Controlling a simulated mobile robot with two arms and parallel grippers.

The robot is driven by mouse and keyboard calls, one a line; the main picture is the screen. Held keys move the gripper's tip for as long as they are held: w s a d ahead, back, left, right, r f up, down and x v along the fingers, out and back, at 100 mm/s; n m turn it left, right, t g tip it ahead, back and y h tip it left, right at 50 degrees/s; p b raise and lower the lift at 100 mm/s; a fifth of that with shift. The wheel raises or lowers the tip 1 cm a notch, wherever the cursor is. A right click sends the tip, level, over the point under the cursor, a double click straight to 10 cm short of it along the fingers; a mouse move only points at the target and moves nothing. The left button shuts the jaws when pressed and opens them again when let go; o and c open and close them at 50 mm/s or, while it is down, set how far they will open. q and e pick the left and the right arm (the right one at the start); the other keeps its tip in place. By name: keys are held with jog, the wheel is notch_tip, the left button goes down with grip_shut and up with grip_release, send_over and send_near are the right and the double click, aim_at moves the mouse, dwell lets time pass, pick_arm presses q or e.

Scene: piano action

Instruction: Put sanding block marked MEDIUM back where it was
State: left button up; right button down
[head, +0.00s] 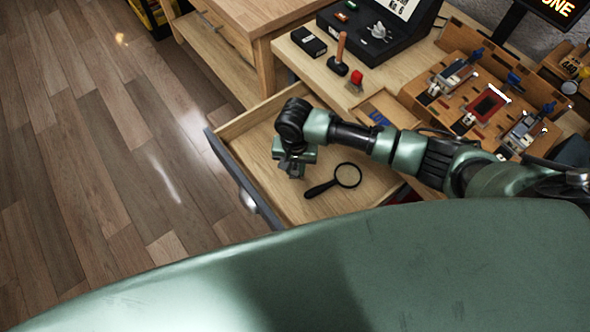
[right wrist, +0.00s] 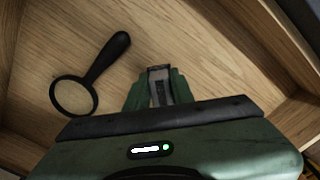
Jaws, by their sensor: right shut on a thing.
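My right gripper (head: 293,168) is inside the open drawer (head: 240,128), toward its left end. In the right wrist view the gripper (right wrist: 155,88) is shut on a small grey and dark block (right wrist: 158,87), seemingly the sanding block. No MEDIUM marking is readable on it, and the fingers hide its sides. The gripper is low over the drawer's wooden floor; I cannot tell whether the block touches it. My left gripper is not in view.
A black magnifying glass (head: 335,181) lies in the drawer beside the gripper; it also shows in the right wrist view (right wrist: 90,75). A black box (head: 309,41), a mallet (head: 339,56) and a red object (head: 356,79) stand on the bench. Drawer walls surround the gripper.

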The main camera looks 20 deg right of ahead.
aim_at(295, 167)
jog(key=shift+f, duration=1.05)
jog(key=c, duration=1.2)
grip_release()
jog(key=shift+f, duration=0.15)
notch_tip(295, 167, up, 12)
jog(key=shift+r+p, duration=0.2)
jog(key=shift+p, duration=0.2)
